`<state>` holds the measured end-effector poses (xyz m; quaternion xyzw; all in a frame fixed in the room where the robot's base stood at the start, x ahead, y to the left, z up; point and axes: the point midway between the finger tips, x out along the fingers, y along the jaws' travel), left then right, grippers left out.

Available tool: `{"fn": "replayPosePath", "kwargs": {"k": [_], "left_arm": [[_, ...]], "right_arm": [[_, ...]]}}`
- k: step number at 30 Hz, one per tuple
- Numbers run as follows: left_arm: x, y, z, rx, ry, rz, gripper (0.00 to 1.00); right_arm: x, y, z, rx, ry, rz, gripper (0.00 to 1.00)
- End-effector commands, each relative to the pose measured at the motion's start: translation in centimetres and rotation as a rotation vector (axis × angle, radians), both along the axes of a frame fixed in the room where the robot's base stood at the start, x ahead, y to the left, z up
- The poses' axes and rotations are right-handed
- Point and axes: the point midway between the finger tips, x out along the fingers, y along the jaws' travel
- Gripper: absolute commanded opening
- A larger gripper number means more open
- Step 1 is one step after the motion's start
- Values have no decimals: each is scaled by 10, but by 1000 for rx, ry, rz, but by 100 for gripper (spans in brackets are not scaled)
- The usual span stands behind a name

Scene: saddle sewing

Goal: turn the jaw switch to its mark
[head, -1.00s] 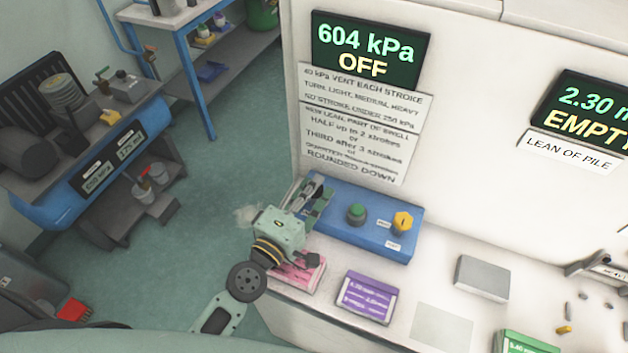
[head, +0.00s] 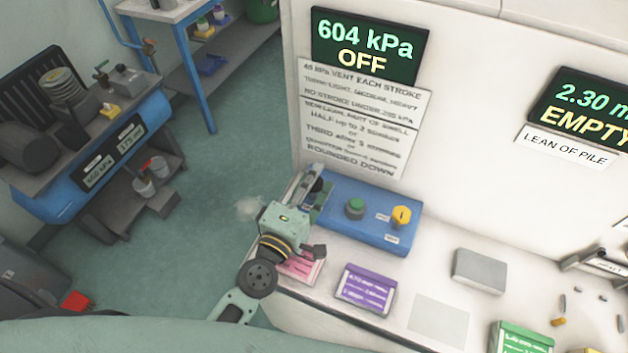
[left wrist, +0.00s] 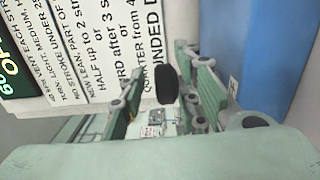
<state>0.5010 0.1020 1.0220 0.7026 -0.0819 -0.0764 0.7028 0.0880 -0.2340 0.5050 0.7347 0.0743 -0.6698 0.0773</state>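A blue control box (head: 345,235) lies on the white bench against the wall. It carries a green button (head: 355,207) and a yellow knob (head: 401,215) with small labels beside it. My left gripper (head: 317,190) is over the box's left end, its fingers apart. In the left wrist view, a black rounded knob (left wrist: 167,86) shows between the two open fingers; I cannot tell whether they touch it. No mark or label for this knob can be made out, and the gripper hides much of that end of the box. My right gripper is not in view.
A pink box (head: 300,267) lies just below my left gripper, with a purple box (head: 366,289), a grey block (head: 480,270) and a green box (head: 520,339) farther right. A display (head: 368,45) reads 604 kPa OFF above a printed notice (head: 362,120).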

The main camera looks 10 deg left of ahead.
Motion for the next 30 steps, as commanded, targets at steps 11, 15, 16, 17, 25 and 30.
{"fn": "replayPosePath", "kwargs": {"k": [11, 15, 16, 17, 25, 30], "left_arm": [[-13, 2, -4, 6, 7, -3, 30], [-39, 8, -5, 6, 8, -5, 30], [-45, 10, -5, 6, 10, -6, 30], [-52, 11, -5, 8, 8, -6, 30], [-101, 23, -4, 4, 6, -4, 30], [-115, 26, -3, 2, 5, -2, 30]], "right_arm": [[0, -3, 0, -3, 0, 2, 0], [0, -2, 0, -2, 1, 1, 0], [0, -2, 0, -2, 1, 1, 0], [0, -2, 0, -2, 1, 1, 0], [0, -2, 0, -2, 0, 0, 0], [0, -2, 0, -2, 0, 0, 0]]}}
